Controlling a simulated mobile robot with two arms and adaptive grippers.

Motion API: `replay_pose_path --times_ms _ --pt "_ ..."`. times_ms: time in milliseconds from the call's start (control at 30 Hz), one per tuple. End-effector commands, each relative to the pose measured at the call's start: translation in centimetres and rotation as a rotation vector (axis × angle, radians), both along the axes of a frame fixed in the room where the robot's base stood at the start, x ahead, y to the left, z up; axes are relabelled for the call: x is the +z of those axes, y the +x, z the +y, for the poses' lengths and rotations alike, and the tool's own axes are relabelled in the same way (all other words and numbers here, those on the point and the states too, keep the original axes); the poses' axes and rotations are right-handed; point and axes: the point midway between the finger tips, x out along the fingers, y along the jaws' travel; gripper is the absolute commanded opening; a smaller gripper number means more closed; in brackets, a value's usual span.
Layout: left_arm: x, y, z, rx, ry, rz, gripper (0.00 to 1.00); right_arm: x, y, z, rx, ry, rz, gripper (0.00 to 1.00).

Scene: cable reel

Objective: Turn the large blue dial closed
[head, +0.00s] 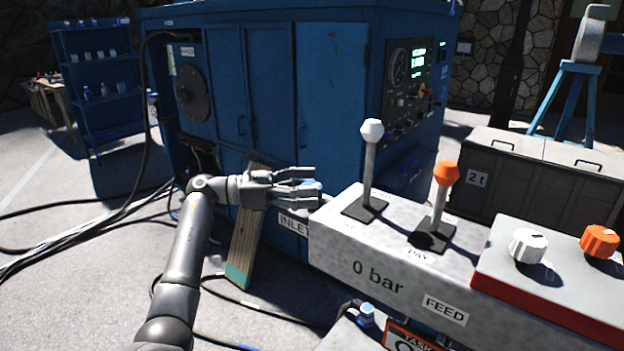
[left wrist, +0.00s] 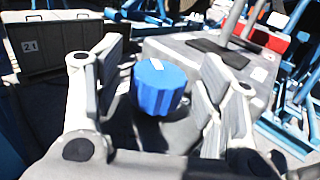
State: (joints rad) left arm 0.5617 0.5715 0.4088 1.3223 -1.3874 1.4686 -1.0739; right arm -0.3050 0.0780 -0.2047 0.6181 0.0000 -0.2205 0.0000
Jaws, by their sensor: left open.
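The large blue dial (left wrist: 158,86) stands between the two spread fingers of my left gripper (left wrist: 160,95) in the left wrist view, with a visible gap on each side. In the head view my left gripper (head: 305,186) reaches in from the left to the left end of the grey control console (head: 385,262). Only a small bit of blue shows between its fingers there; the rest of the dial is hidden. The left gripper is open and holds nothing. My right gripper is not in view.
The console carries a white-topped lever (head: 371,160) and an orange-topped lever (head: 443,190). A white knob (head: 527,246) and an orange knob (head: 599,243) sit on its right panel. A blue cabinet (head: 270,95) stands behind. Black cables (head: 70,240) lie on the floor at left.

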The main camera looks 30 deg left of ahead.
Motion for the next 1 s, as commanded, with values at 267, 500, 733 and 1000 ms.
replay_pose_path --times_ms 267,500,733,1000 --pt "0.0 0.8 -1.0 0.0 0.0 0.0 0.64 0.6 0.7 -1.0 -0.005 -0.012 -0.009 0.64" --pt "0.0 0.8 -1.0 0.0 -0.001 0.001 0.55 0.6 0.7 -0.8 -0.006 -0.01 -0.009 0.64" --pt "0.0 0.8 -1.0 0.0 -0.001 0.001 0.25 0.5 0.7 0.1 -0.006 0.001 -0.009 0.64" --pt "-0.2 0.7 -1.0 0.017 0.0 0.001 0.17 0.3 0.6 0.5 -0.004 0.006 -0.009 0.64"
